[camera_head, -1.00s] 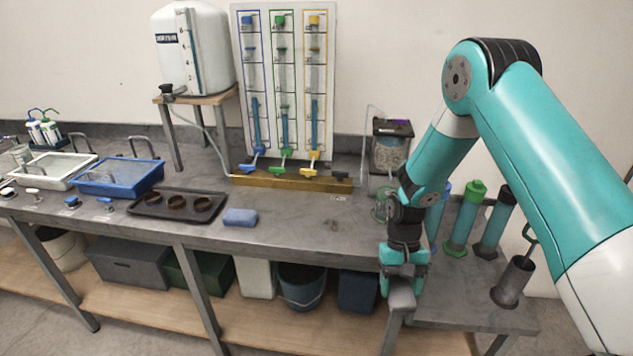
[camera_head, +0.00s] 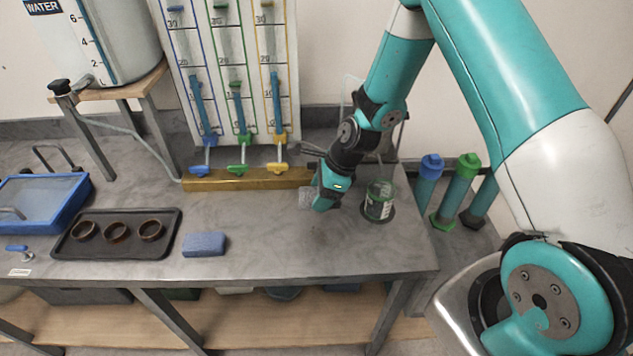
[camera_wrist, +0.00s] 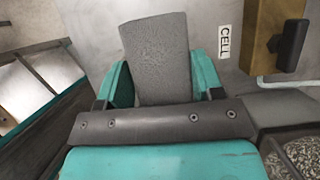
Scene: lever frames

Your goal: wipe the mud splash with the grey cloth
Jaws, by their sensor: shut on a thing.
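My gripper (camera_head: 316,200) is shut on the grey cloth (camera_head: 305,198), low over the bench in front of the right end of the brass rail. In the wrist view the cloth (camera_wrist: 155,45) is a flat grey textured pad between the two teal fingers of my gripper (camera_wrist: 160,68). I cannot tell whether the cloth touches the bench top. I cannot make out the mud splash clearly; faint dark marks show on the grey bench (camera_head: 270,240) just in front of my gripper.
A glass beaker (camera_head: 379,203) stands close to the right of my gripper. The brass rail (camera_head: 215,182) with coloured levers lies behind left. A blue sponge (camera_head: 205,244) and a black tray (camera_head: 75,246) with brown rings lie left. The bench front middle is clear.

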